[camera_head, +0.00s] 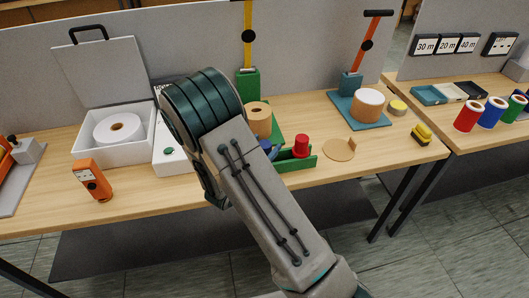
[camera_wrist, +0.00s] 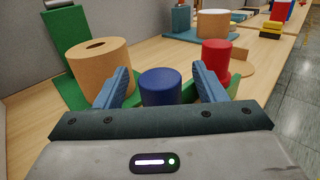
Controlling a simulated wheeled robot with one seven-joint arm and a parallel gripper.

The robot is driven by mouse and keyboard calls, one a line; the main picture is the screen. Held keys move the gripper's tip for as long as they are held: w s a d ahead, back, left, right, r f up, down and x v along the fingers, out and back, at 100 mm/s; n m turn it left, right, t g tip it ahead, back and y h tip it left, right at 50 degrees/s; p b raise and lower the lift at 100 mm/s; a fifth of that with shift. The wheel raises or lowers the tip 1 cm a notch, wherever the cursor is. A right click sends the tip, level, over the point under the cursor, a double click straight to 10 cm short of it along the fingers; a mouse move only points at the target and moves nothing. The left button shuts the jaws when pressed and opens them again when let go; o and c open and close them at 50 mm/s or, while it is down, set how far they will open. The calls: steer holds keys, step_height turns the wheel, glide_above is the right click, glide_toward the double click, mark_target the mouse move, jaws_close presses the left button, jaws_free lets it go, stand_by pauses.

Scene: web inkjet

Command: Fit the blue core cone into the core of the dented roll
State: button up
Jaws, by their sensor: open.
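The blue core cone (camera_wrist: 161,88) stands upright in the wrist view, between the two blue fingers of my gripper (camera_wrist: 161,69). My gripper is open, with a visible gap on each side of the cone. In the head view my arm hides most of this area. A tan roll (camera_wrist: 103,70) stands left of the gripper on a green base; it also shows in the head view (camera_head: 258,119). Its core opening looks like a flattened slot in the wrist view. A red cone (camera_wrist: 215,60) stands just beyond the right finger, on the green holder (camera_head: 297,163).
A white roll (camera_head: 118,129) lies in an open white case (camera_head: 83,150). An orange handheld device (camera_head: 92,180) stands near the front edge. Another roll (camera_head: 367,104) stands on a teal base at right. A tan disc (camera_head: 338,150) and a yellow-black block (camera_head: 421,134) lie right of the holder.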

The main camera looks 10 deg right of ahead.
steer(key=shift+x, duration=1.3)
steer(key=c, duration=1.1)
steer(key=shift+c, duration=0.2)
steer(key=shift+r, duration=0.15)
